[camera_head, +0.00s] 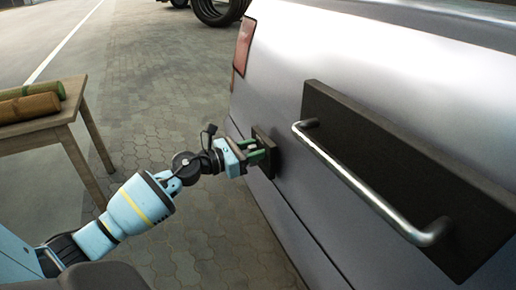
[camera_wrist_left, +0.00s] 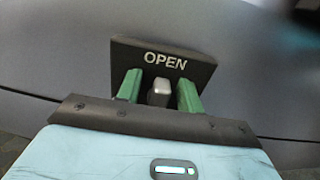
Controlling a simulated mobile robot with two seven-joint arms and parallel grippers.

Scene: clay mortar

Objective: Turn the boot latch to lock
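The boot latch is a dark plate (camera_wrist_left: 200,70) marked "OPEN" with a small grey knob (camera_wrist_left: 160,92) below the word, in the left wrist view. In the head view the plate (camera_head: 265,141) sits on the silver car's rear, left of the long handle. My left gripper (camera_head: 256,156) is at the latch, pointing at the plate. In the left wrist view its two green fingers (camera_wrist_left: 160,94) stand on either side of the knob, with a narrow gap visible on each side. The knob is hidden behind the fingers in the head view. My right gripper is not in view.
A metal bar handle (camera_head: 370,190) on a dark panel juts from the car's rear (camera_head: 300,60), right of my left gripper. A wooden table (camera_head: 50,127) with rolled items (camera_head: 30,105) stands at the left. Paved ground (camera_head: 160,100) between is clear.

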